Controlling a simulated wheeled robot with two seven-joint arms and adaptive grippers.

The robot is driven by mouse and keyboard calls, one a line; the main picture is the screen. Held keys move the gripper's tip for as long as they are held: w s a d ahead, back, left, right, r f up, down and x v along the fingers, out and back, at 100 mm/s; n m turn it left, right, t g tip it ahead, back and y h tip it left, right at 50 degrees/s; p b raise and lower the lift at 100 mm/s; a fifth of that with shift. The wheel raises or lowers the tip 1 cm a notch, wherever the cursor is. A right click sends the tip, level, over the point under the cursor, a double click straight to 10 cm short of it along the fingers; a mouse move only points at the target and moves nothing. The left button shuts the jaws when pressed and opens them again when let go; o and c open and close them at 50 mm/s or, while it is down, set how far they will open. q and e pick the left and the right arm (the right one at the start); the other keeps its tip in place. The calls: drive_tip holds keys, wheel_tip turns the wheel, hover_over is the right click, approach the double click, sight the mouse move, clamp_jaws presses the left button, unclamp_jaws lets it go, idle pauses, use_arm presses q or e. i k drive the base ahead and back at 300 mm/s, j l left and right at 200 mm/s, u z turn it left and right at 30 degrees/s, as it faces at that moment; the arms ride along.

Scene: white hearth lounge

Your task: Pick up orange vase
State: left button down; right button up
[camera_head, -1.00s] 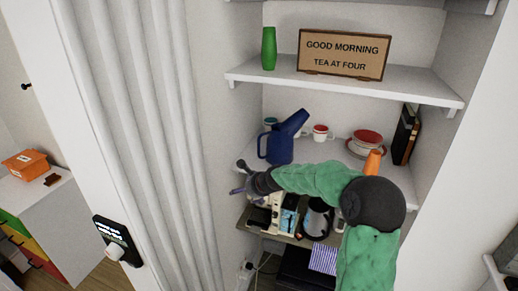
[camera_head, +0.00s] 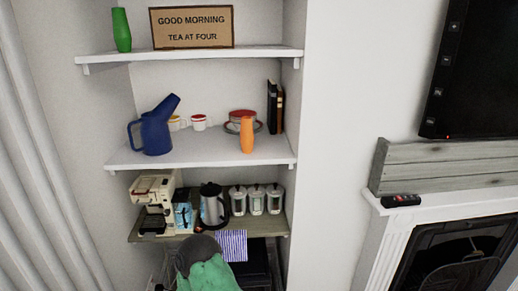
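The orange vase (camera_head: 247,135) stands upright on the middle white shelf (camera_head: 190,155), near its front edge and right of centre. A red-rimmed bowl stack stands just behind it. A green and dark grey arm of mine (camera_head: 205,262) shows at the bottom of the view, below the shelves and well apart from the vase. Its gripper does not show, and no other gripper is in the view.
On the vase's shelf are a blue pitcher (camera_head: 153,127), cups (camera_head: 199,122), the bowl stack (camera_head: 241,119) and dark books (camera_head: 274,107). A green vase (camera_head: 121,30) and a sign (camera_head: 192,27) stand above. Below are a kettle (camera_head: 212,205) and canisters (camera_head: 256,200). A mantel (camera_head: 450,190) is at right.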

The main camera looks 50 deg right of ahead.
sight(247, 135)
drive_tip(key=k+z, duration=0.1)
drive_tip(key=z, duration=0.7)
drive_tip(key=k+l+z, duration=0.1)
drive_tip(key=z, duration=0.35)
